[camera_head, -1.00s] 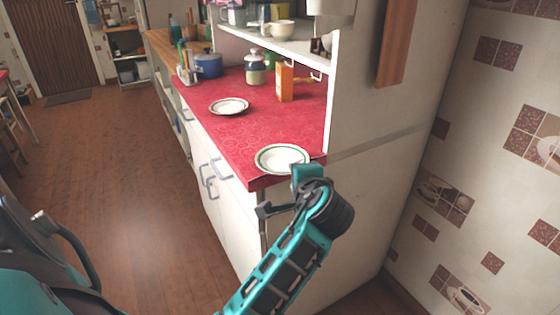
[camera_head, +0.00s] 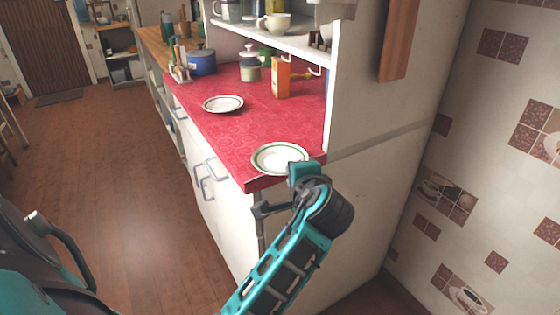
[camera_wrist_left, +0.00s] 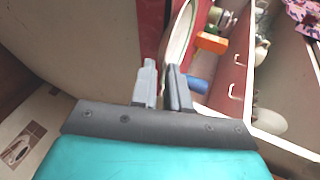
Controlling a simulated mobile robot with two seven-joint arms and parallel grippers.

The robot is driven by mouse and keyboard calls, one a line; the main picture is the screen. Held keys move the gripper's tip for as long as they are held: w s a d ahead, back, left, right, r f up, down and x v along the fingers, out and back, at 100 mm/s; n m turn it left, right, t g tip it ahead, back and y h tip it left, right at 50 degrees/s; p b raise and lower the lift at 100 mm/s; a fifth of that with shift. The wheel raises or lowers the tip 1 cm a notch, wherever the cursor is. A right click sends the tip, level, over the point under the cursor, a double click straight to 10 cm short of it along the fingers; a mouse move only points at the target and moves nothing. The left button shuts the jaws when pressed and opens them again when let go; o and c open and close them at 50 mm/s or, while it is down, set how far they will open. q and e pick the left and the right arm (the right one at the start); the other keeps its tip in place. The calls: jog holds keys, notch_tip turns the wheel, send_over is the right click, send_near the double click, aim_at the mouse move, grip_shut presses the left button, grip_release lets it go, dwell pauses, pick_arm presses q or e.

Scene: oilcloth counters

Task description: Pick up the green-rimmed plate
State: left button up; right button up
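The green-rimmed plate (camera_head: 278,158) lies on the near end of the red counter, close to its front edge. In the left wrist view its edge (camera_wrist_left: 180,35) shows just beyond my fingertips, partly behind the dark finger. My left gripper (camera_head: 283,190) is at the counter's near edge, beside the plate, and its teal part overlaps the plate's near right rim in the head view. In the left wrist view the gripper (camera_wrist_left: 160,68) has its two fingers apart with a narrow gap. I cannot tell whether they touch the plate. My right gripper is not in view.
A second, dark-rimmed plate (camera_head: 223,104) lies farther back on the red counter (camera_head: 245,128). An orange box (camera_head: 281,78), a jar (camera_head: 250,68) and a blue pot (camera_head: 201,62) stand behind. A white cabinet side (camera_head: 375,120) rises right of the plates. Floor at left is clear.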

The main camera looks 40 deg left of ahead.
pick_arm(q)
grip_shut()
notch_tip(320, 180, up, 20)
jog(key=p, duration=0.4)
dwell(0.4)
dwell(0.6)
